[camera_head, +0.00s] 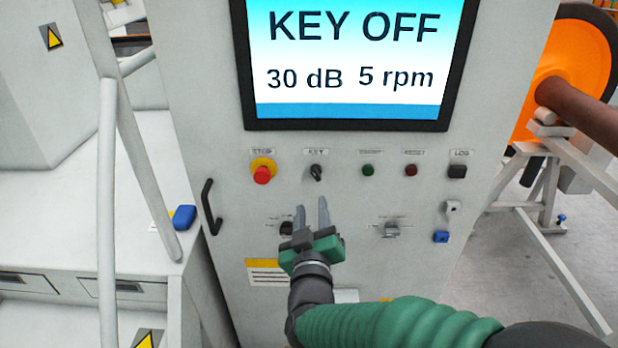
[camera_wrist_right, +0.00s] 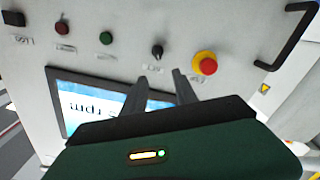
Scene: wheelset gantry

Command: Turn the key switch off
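The key switch (camera_head: 316,172) is a small black knob under the KEY label on the grey cabinet panel. It also shows in the right wrist view (camera_wrist_right: 157,51), beyond my fingertips. The screen (camera_head: 350,60) above reads KEY OFF, 30 dB and 5 rpm. My right gripper (camera_head: 311,204) is just below the key switch, with its two fingers apart and nothing between them. In the right wrist view the fingers (camera_wrist_right: 159,75) point toward the knob, with a gap to it. My left gripper is not in view.
A red stop button (camera_head: 262,172) on a yellow ring is left of the key. Green (camera_head: 368,170) and red (camera_head: 410,170) buttons and a black LOG switch (camera_head: 457,171) are to the right. A black handle (camera_head: 210,208) stands out at the panel's left edge.

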